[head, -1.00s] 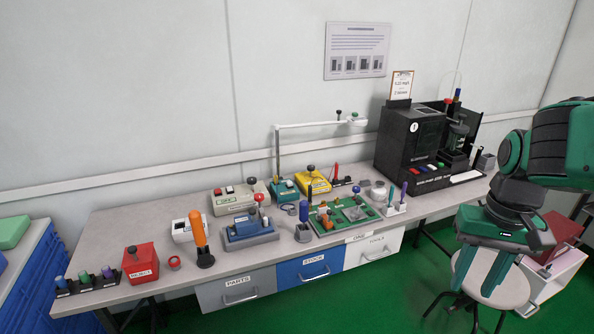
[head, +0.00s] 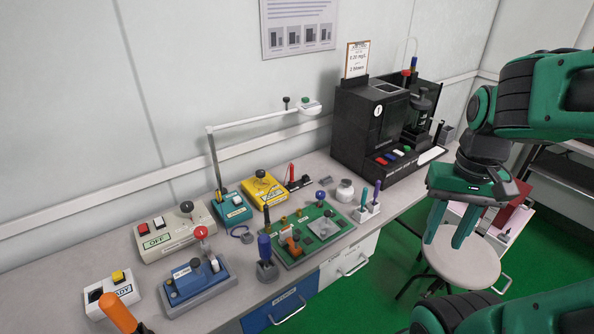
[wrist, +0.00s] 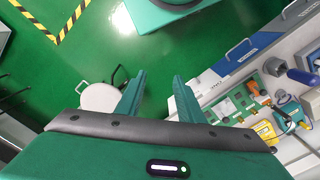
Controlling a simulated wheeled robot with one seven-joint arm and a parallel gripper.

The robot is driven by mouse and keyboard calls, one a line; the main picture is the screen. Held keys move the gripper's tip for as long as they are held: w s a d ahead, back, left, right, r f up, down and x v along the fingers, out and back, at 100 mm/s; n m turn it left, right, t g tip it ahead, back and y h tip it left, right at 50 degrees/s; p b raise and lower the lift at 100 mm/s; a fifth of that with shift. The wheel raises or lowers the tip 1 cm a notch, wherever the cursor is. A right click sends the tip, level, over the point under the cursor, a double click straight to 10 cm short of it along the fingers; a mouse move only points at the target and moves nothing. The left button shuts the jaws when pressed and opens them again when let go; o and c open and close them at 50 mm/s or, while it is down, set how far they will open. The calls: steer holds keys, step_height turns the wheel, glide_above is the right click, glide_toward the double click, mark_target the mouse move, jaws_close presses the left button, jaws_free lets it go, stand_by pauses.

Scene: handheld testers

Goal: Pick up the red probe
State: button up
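The red probe (head: 291,173) stands upright in a small black holder (head: 299,184) on the bench, just right of a yellow tester (head: 263,190). My gripper (head: 446,240) is at the right, out past the bench's front edge, pointing down in front of a round stool. Its two green fingers are apart with nothing between them. In the wrist view the open fingers (wrist: 158,82) are over the green floor, with the bench at the right. I cannot make out the red probe in the wrist view.
A green circuit board (head: 307,232) lies in front of the probe. A holder with green and purple pens (head: 367,211) and a black machine (head: 372,130) are to the right. A lamp arm (head: 262,117) rises behind the testers. The stool (head: 461,262) stands before the bench.

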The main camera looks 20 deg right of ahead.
steer(key=shift+d, duration=0.15)
steer(key=w+a+n+t+h, duration=0.1)
steer(key=w+a+n+t, duration=0.15)
steer(key=w, duration=0.75)
steer(key=t+h, duration=0.3)
steer(key=t, duration=0.6)
glide_toward(292, 171)
steer(key=s+d, duration=0.1)
steer(key=d, duration=0.2)
steer(key=s+d+f, duration=0.1)
steer(key=d, duration=0.1)
steer(key=s+d, duration=0.1)
steer(key=d, duration=0.2)
steer(key=shift+s+d+f, duration=0.25)
steer(key=shift+d+f, duration=0.1)
steer(key=shift+f, duration=0.05)
steer(key=w+a+n+t+y, duration=0.3)
steer(key=a, duration=0.3)
steer(key=x, duration=1)
steer(key=shift+a+f, duration=0.15)
steer(key=shift+f, duration=0.05)
